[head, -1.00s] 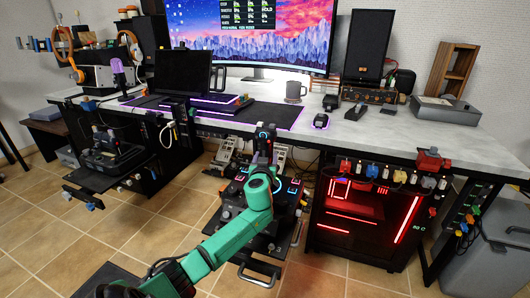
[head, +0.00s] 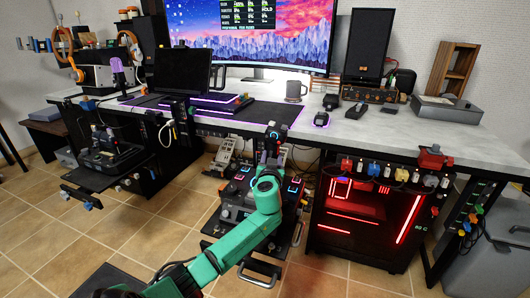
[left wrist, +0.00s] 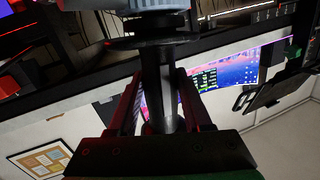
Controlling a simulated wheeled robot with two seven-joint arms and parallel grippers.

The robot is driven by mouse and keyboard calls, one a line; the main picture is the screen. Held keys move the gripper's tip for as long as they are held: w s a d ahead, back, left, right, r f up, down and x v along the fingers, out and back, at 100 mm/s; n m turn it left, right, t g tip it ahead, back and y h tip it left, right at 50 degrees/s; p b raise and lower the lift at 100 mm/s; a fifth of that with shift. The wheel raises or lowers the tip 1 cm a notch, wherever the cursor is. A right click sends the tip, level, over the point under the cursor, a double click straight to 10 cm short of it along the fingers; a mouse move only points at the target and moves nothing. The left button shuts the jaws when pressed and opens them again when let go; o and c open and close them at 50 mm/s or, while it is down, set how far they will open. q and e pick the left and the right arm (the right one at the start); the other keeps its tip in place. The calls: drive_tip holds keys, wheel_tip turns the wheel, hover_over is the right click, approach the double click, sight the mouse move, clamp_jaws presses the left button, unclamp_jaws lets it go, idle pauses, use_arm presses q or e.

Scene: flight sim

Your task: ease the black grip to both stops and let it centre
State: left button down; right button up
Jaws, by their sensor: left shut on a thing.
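The black grip stands above a dark control base with lit buttons (head: 238,188), under the front of the desk. In the left wrist view the grip (left wrist: 157,75) is a black upright shaft between my two fingers. My left gripper (head: 270,148), at the end of the green arm, is shut on it. The left wrist view shows the gripper (left wrist: 160,100) with a finger on each side of the shaft. In the head view, my wrist hides most of the grip and part of the base. My right gripper is not in view.
The grey desk (head: 395,128) overhangs behind the grip. A red-lit computer case (head: 352,222) stands close on the right. Another black control unit (head: 112,152) is mounted at the left. Metal pedals (head: 224,154) sit behind the base. Tiled floor lies open at the front left.

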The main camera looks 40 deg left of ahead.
use_arm(q)
drive_tip(key=shift+w+d+f+m+b, duration=0.2)
drive_tip(key=shift+d+f+m+b, duration=0.3)
drive_tip(key=shift+b, duration=0.35)
drive_tip(key=shift+r, duration=0.35)
drive_tip(key=shift+s+a+r+n+p, duration=0.1)
drive_tip(key=shift+s+a+n+p, duration=0.1)
drive_tip(key=shift+a+n, duration=0.3)
drive_tip(key=shift+s+a+r+n+p, duration=0.1)
drive_tip(key=shift+s+a+n+p, duration=0.1)
drive_tip(key=shift+a+n, duration=0.25)
